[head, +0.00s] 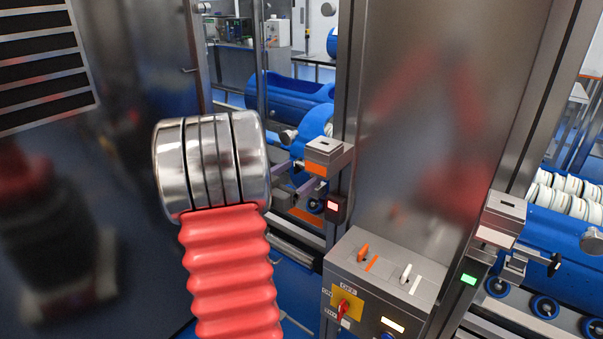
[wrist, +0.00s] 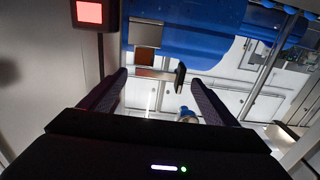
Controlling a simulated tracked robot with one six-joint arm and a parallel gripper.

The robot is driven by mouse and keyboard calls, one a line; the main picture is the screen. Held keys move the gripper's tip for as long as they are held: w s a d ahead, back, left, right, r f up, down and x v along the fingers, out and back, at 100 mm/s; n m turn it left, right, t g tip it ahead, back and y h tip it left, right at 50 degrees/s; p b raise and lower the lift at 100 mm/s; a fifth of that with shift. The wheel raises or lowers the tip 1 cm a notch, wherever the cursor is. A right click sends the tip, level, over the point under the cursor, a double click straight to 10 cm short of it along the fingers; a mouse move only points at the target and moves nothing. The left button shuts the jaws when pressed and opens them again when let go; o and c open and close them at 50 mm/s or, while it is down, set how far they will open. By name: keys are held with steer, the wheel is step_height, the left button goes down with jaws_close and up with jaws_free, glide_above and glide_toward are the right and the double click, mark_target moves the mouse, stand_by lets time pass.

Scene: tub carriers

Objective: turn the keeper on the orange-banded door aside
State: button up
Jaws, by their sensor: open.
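The orange-banded latch box (head: 323,157) sits on the door post at the centre of the head view. Its band looks brown-orange in the wrist view (wrist: 145,58). Below the band, the keeper (wrist: 180,76) shows as a short metal bar with a dark upright end. In the head view the keeper is mostly hidden behind my gripper (head: 306,183). In the wrist view my gripper (wrist: 160,77) is open, one finger on each side of the keeper. I see gaps on both sides; contact is not visible.
A red lamp (head: 333,206) is beside the latch box. A control box (head: 378,275) with orange and white levers stands below. A white-banded latch (head: 495,236) with a green lamp (head: 469,280) is at right. Blue tubs (head: 290,88) lie behind the post.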

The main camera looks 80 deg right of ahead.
steer(key=shift+s+d, duration=0.25)
steer(key=shift+d, duration=0.4)
steer(key=shift+c, duration=0.4)
steer(key=c, duration=1.4)
steer(key=shift+a, duration=0.2)
steer(key=shift+s+d, duration=0.1)
steer(key=shift+d, duration=0.05)
